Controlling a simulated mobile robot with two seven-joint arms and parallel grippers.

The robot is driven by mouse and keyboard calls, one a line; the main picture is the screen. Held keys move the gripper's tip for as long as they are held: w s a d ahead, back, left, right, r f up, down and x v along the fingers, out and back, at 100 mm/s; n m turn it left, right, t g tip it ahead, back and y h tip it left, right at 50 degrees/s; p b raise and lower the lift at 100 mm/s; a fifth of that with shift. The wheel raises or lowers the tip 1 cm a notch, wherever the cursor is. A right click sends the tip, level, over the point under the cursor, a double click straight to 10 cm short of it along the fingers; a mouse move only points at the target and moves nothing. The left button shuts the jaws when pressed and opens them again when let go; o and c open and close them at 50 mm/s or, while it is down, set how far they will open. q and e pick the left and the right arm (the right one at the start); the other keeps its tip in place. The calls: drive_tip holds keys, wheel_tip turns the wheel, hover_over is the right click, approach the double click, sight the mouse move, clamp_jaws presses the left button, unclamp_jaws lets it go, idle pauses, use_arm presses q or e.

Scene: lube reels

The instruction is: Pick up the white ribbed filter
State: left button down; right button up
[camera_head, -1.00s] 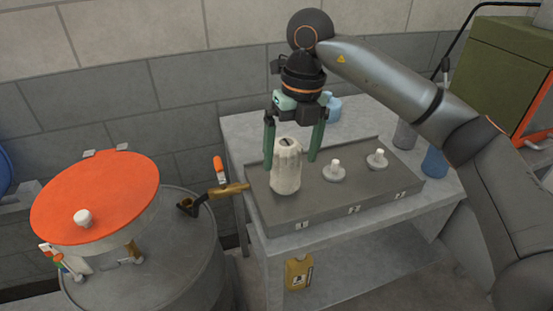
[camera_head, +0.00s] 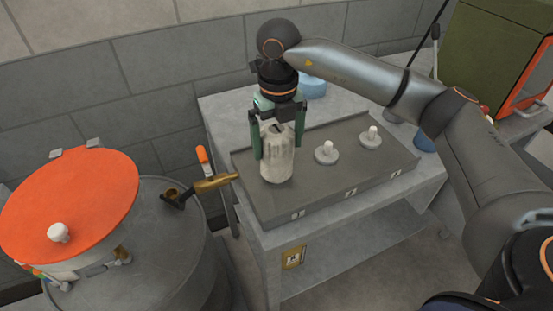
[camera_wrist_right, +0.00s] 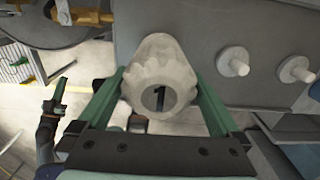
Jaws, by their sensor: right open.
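The white ribbed filter (camera_head: 277,163) stands upright at the left end of the grey tray (camera_head: 345,183), at the spot labelled 1. My right gripper (camera_head: 277,148) is above it, pointing down, with its green fingers open on either side of the filter. In the right wrist view the filter (camera_wrist_right: 160,62) is between the two fingers (camera_wrist_right: 158,75), its dark end disc marked 1 facing the camera. I cannot tell if the fingers touch it. A green finger-like part, probably of my left gripper (camera_wrist_right: 55,100), shows at the left; its opening is unclear.
Two white posts on round bases (camera_head: 326,153) (camera_head: 369,137) stand right of the filter on the tray. A drum (camera_head: 165,255) with an orange lid (camera_head: 75,200) and a brass-ended tool (camera_head: 212,184) is left of the bench (camera_head: 330,240). A blue container (camera_head: 313,87) stands behind.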

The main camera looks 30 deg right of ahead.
sight(272, 172)
drive_tip(key=f, duration=0.4)
drive_tip(key=shift+w+f+p, duration=0.2)
drive_tip(key=shift+p, duration=0.1)
drive_tip(key=shift+c, duration=0.2)
drive_tip(key=c, duration=1.2)
